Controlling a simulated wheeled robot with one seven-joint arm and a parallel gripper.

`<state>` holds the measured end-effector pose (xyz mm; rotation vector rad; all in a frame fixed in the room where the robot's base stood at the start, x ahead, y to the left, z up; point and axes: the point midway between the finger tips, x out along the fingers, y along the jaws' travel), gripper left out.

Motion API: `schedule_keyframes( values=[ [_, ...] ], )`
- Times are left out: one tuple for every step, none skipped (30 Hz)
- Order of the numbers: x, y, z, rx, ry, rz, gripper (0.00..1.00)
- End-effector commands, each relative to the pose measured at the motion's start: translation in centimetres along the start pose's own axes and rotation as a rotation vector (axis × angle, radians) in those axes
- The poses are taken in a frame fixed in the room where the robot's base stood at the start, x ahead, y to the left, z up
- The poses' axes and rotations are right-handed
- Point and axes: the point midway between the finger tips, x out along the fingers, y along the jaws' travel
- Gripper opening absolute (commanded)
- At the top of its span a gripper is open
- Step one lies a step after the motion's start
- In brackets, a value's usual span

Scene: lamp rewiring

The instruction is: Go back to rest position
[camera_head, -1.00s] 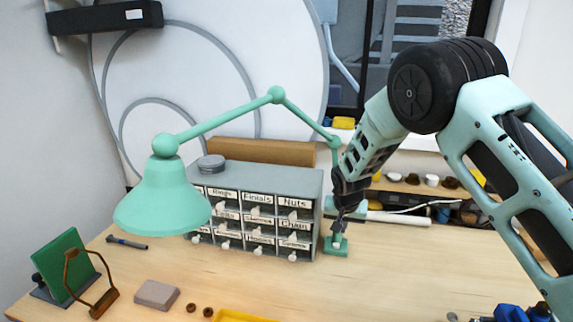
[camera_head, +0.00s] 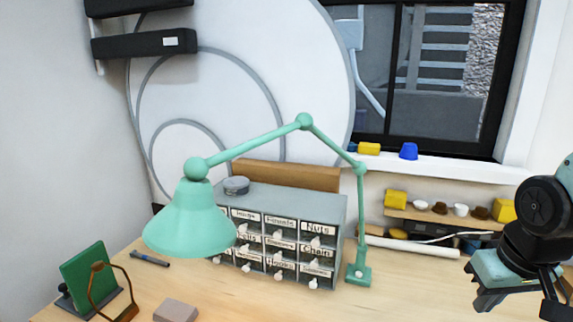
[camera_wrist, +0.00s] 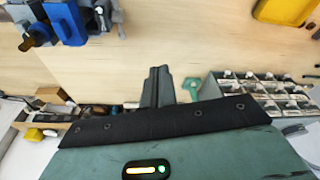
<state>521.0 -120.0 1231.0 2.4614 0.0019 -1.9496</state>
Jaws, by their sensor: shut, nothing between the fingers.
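My gripper (camera_wrist: 160,72) shows in the wrist view with its dark fingers together and nothing between them. It is above the wooden table and touches nothing that I can see. In the head view my arm is at the right edge, clear of the lamp, and the fingertips cannot be made out for sure. The mint-green desk lamp (camera_head: 190,225) stands with its shade at the left and its base (camera_head: 358,275) beside the drawer cabinet. The lamp base also shows in the wrist view (camera_wrist: 193,88).
The grey drawer cabinet (camera_head: 285,205) with labelled drawers stands behind the lamp shade. A green board (camera_head: 83,275) and a grey block (camera_head: 175,310) are at the front left. Blue tools (camera_wrist: 66,20) and a yellow tray (camera_wrist: 288,10) show on the table. The middle right table is clear.

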Motion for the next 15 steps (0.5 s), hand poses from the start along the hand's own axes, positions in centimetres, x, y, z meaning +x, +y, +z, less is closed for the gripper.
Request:
schedule_keyframes(
  values=[
    [1.1,-1.5,0.6,-0.043,-0.01,-0.013,0.0],
    [1.5,-2.5,0.9,-0.068,-0.016,-0.022,0.0],
    [1.9,-3.6,1.4,-0.1,-0.027,-0.032,0.0],
    [2.1,-4.5,1.7,-0.124,-0.034,-0.039,0.0],
    [2.4,-5.4,2.2,-0.15,-0.042,-0.046,0.0],
    [2.8,-6.5,2.8,-0.185,-0.053,-0.056,0.0],
    [3.1,-7.4,3.3,-0.211,-0.061,-0.063,0.0],
    [3.4,-8.3,3.9,-0.239,-0.07,-0.07,0.0],
    [3.7,-9.5,4.7,-0.278,-0.081,-0.079,0.0],
    [4.0,-10.4,5.4,-0.31,-0.091,-0.085,0.0],
    [4.3,-11.4,6.1,-0.343,-0.1,-0.092,0.0],
    [4.7,-12.5,7.2,-0.385,-0.115,-0.1,0.0],
    [5.0,-13.4,8.1,-0.419,-0.125,-0.106,0.0],
    [5.3,-14.2,9.0,-0.455,-0.136,-0.111,0.0],
    [5.6,-15.3,10.2,-0.5,-0.149,-0.116,0.0]
  ],
)
